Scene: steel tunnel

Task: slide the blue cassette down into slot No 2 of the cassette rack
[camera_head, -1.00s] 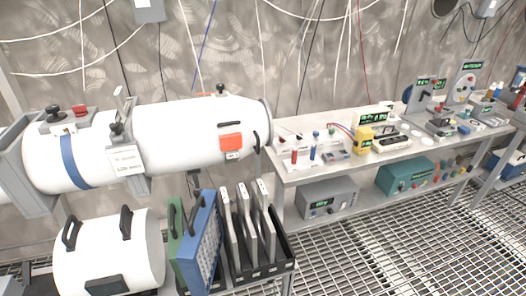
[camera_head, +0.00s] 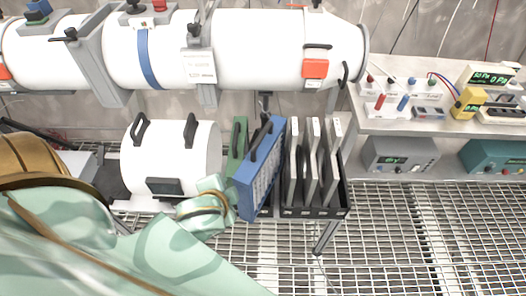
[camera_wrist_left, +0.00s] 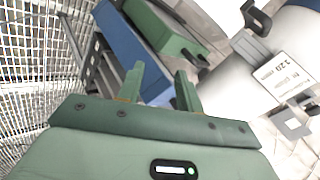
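The blue cassette (camera_head: 256,178), with a dark handle on top, stands beside the left side of the dark cassette rack (camera_head: 334,212), next to a green cassette (camera_head: 238,140). The rack holds three grey upright plates; its small slot labels are too small to read. My left arm comes in from the lower left, its hand near the blue cassette's left side; its fingers are not clear there. In the left wrist view my left gripper (camera_wrist_left: 160,88) has its two fingers apart, with the blue cassette (camera_wrist_left: 128,45) and green cassette (camera_wrist_left: 165,28) just beyond. My right gripper is out of view.
A white cylinder with handles (camera_head: 170,160) lies left of the cassettes. A large white tube (camera_head: 260,50) runs above them. A bench with instruments (camera_head: 440,125) stands to the right. Open grating floor (camera_head: 400,240) lies in front.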

